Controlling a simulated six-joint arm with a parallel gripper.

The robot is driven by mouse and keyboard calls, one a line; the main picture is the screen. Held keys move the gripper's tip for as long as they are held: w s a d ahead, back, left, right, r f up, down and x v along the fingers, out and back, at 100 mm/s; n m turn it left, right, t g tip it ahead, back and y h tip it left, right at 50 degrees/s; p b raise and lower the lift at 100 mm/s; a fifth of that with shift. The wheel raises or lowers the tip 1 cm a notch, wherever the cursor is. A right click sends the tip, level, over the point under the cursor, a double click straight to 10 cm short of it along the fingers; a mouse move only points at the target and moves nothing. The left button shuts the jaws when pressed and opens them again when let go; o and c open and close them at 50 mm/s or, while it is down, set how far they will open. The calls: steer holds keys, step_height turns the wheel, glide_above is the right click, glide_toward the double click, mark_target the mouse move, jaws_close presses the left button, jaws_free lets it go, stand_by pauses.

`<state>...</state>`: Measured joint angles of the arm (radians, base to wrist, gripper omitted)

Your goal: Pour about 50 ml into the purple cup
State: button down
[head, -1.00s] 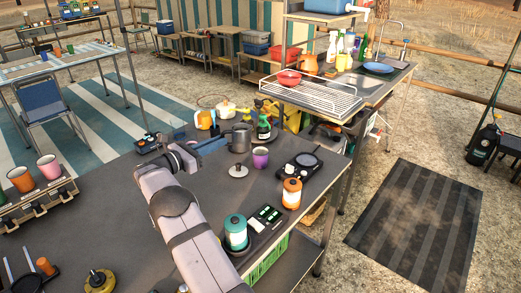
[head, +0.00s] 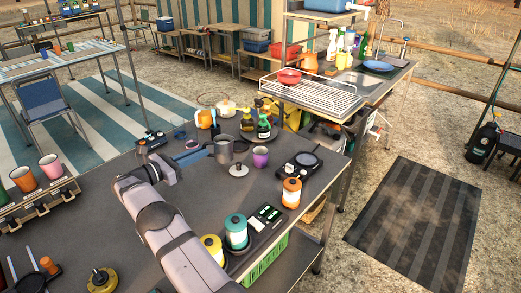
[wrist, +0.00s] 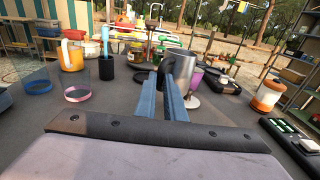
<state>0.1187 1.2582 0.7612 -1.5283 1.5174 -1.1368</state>
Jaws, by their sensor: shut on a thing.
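My gripper (head: 206,151) is shut on the handle of a grey metal pitcher (head: 224,152). The pitcher looks roughly upright; whether it is clear of the table I cannot tell. In the wrist view the blue fingers (wrist: 171,100) close on the handle, with the pitcher (wrist: 181,70) just beyond. The purple cup (head: 260,157) stands upright on the table, to the right of the pitcher and apart from it in the head view. In the wrist view the purple cup (wrist: 196,80) is partly hidden behind the pitcher. The contents of both are not visible.
A round lid (head: 238,170) lies between pitcher and cup, nearer the camera. A black scale-like device (head: 299,165) and an orange canister (head: 291,191) stand right of the cup. Green bottles (head: 264,127) stand behind.

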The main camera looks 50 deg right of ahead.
steer(key=shift+s+d+r+m+y+p, duration=0.15)
steer(key=shift+d+r+m+y+p, duration=0.1)
steer(key=shift+r+p, duration=0.3)
steer(key=shift+s+d+r+m+y+p, duration=0.15)
steer(key=shift+r+y+p, duration=0.1)
steer(key=shift+r+p, duration=0.3)
step_height(320, 180, up, 5)
steer(key=m+t+y+p, duration=0.1)
steer(key=m+t+y, duration=0.1)
steer(key=y, duration=0.3)
glide_above(219, 161)
steer(key=w, duration=0.1)
steer(key=shift+s+d+r+m, duration=0.1)
steer(key=shift+s+d+m, duration=0.15)
steer(key=shift+d, duration=0.3)
steer(key=shift+s+d+r+m+t+y, duration=0.15)
steer(key=shift+s+d+m+t+y, duration=0.45)
steer(key=shift+y, duration=0.5)
steer(key=shift+s+d+r+t+y+p, duration=0.2)
steer(key=shift+d+r+y+p, duration=0.1)
steer(key=shift+r+p, duration=0.15)
steer(key=shift+s+d+r+t+y+p, duration=0.2)
steer(key=shift+d+r+y+p, duration=0.15)
steer(key=shift+p, duration=0.15)
steer(key=shift+s+d+m, duration=0.1)
steer(key=shift+m, duration=0.15)
steer(key=shift+s+d, duration=0.15)
steer(key=shift+d, duration=0.05)
